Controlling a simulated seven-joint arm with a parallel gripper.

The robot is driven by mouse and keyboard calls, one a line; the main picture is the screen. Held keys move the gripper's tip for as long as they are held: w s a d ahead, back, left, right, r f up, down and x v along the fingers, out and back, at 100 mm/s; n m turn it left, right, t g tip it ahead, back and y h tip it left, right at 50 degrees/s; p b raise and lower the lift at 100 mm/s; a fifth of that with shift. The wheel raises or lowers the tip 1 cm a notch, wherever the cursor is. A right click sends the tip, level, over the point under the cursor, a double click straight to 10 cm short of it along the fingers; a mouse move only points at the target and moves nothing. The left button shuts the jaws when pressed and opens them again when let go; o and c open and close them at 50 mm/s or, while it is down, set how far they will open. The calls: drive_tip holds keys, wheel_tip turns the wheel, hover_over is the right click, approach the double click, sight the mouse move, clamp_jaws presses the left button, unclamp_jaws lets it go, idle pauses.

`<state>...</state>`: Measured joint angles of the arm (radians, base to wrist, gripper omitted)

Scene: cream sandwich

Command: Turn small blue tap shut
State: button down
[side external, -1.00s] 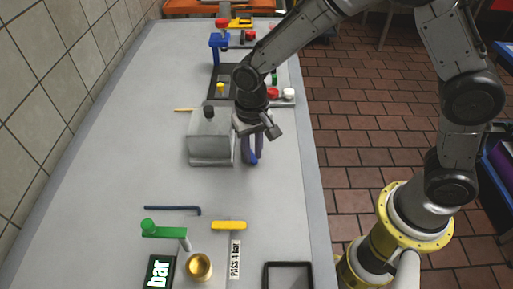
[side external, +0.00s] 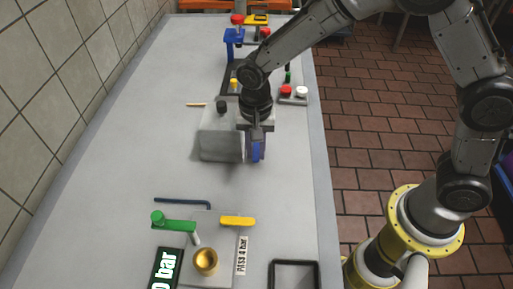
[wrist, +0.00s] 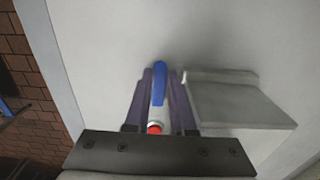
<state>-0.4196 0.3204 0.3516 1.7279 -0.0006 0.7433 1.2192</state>
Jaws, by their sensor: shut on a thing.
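The small blue tap shows as a narrow blue lever (wrist: 160,82) in the wrist view, with a red end and a pale metal body near my palm. My gripper (wrist: 159,77) has one finger on each side of the lever and is shut on it. In the side view the blue lever (side external: 257,151) hangs below my gripper (side external: 256,143), at the right side of a grey block (side external: 221,147). The fingers and wrist partly hide the tap there, so its exact turn angle is hard to tell.
A black knob (side external: 221,106) stands behind the grey block. Nearer are a green-handled tap (side external: 176,225), a yellow handle (side external: 238,221), a brass cup (side external: 205,261), a blue hex key (side external: 183,202) and a black tray (side external: 293,275). Red and white buttons (side external: 294,93) lie beyond. The bench's left side is clear.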

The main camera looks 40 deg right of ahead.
drive_tip(key=shift+w+r, duration=0.1)
drive_tip(key=shift+r, duration=0.05)
drive_tip(key=c, duration=0.8)
unclamp_jaws()
drive_tip(key=shift+o, duration=0.2)
